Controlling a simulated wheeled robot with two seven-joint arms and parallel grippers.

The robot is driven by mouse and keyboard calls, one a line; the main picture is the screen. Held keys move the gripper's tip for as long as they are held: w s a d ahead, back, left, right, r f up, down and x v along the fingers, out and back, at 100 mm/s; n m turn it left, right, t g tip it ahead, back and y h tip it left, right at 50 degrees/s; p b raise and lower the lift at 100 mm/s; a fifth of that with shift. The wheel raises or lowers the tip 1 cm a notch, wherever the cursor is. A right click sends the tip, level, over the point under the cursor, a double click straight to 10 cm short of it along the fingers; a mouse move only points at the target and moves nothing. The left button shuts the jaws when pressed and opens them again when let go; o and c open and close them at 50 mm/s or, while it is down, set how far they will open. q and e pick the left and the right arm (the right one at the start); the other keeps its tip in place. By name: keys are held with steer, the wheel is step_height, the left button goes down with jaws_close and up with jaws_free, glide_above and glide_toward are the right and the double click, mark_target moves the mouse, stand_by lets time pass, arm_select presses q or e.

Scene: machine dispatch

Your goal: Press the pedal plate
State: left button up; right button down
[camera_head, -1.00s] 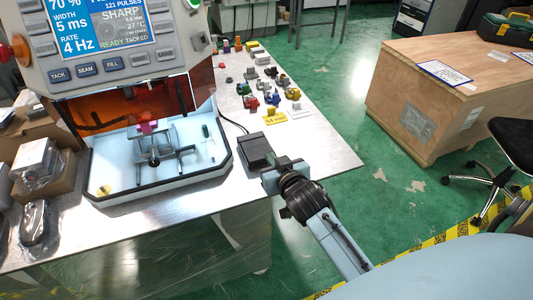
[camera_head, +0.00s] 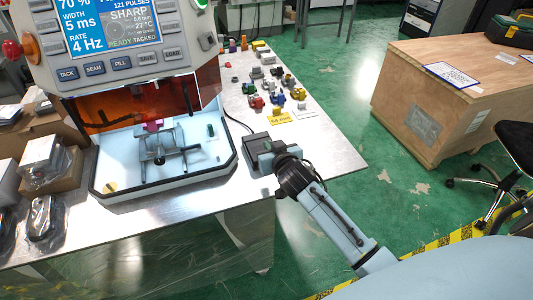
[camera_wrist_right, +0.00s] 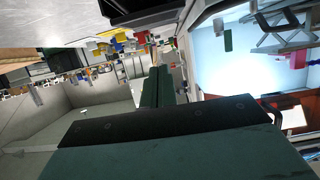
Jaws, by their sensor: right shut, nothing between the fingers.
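The pedal plate (camera_head: 253,141) is a dark, box-like unit with a cable, on the metal table just right of the machine. My right gripper (camera_head: 263,157) is shut and empty. It is at the pedal's near right side and overlaps it in the head view; whether it touches the plate cannot be told. In the right wrist view the shut fingers (camera_wrist_right: 157,88) point away from the camera, and a dark shape that looks like the pedal (camera_wrist_right: 150,12) is at the top edge. My left gripper is not in view.
The machine (camera_head: 125,45) has a lit screen, an orange window and a pale work tray (camera_head: 205,170) holding a fixture. Several small coloured parts and a yellow label (camera_head: 278,118) lie behind the pedal. Boxes stand at left. A wooden crate (camera_head: 425,110) stands on the floor at right.

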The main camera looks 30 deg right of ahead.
mark_target(262, 149)
steer(key=x, duration=0.3)
steer(key=shift+w+f, duration=0.1)
step_height(262, 149, down, 2)
steer(key=shift+w+f+b, duration=0.15)
steer(key=shift+f+b, duration=0.1)
steer(key=shift+b, duration=0.3)
steer(key=shift+f, duration=0.8)
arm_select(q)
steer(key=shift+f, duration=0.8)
